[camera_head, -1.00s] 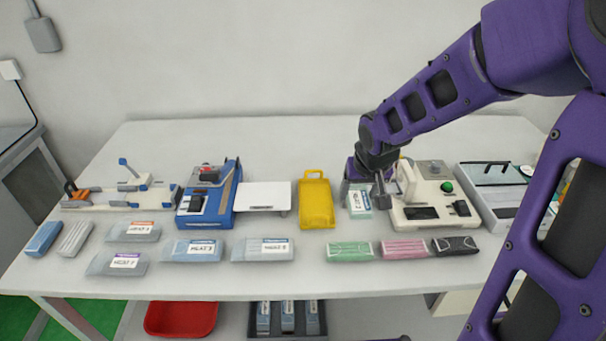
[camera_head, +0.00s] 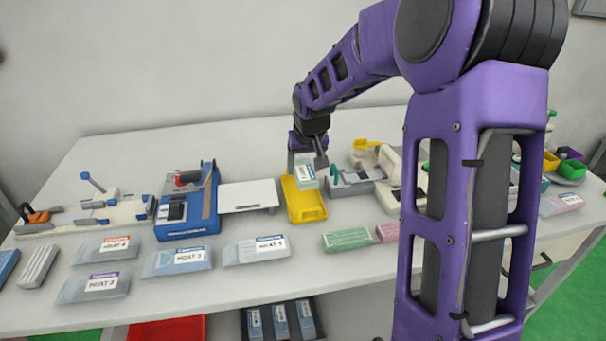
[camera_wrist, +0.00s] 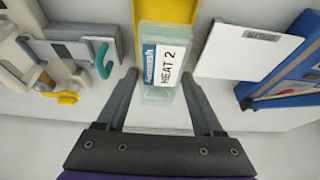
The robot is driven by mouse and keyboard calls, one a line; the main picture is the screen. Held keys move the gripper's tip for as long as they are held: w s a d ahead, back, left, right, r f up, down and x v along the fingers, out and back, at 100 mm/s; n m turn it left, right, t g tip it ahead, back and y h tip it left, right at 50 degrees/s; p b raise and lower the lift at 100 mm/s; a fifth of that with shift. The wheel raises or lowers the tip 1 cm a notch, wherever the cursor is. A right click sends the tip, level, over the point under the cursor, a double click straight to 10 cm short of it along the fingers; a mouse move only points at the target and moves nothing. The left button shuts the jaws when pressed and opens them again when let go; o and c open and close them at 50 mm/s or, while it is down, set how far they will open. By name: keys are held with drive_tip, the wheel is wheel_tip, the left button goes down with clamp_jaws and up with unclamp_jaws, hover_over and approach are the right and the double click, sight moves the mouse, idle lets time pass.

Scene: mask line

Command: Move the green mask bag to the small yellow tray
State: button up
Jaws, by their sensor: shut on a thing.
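My gripper (camera_wrist: 158,78) is shut on a pale green, clear mask bag (camera_wrist: 159,62) with a white label that seems to read "MEAT 2". The bag (camera_head: 306,174) hangs upright over the back part of the small yellow tray (camera_head: 308,208). I cannot tell whether it touches the tray. The tray's yellow edge also shows beyond the bag in the wrist view (camera_wrist: 165,12). The front of the tray is bare.
A white plate (camera_head: 248,196) and a blue machine (camera_head: 187,204) stand left of the tray. A grey device with a green lever (camera_head: 352,183) is close on its right. Green (camera_head: 347,240) and pink (camera_head: 387,232) packs lie in front right, and several labelled bags (camera_head: 257,250) front left.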

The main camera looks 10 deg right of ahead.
drive_tip(key=shift+w+f, duration=0.25)
drive_tip(key=shift+f+b, duration=2.45)
drive_tip(key=shift+f, duration=0.9)
drive_tip(key=shift+f, duration=0.2)
drive_tip(key=o, duration=1.3)
drive_tip(key=shift+o, duration=0.2)
drive_tip(key=shift+r, duration=0.2)
drive_tip(key=shift+r+p, duration=0.75)
drive_tip(key=shift+r, duration=0.1)
drive_tip(key=shift+r, duration=0.1)
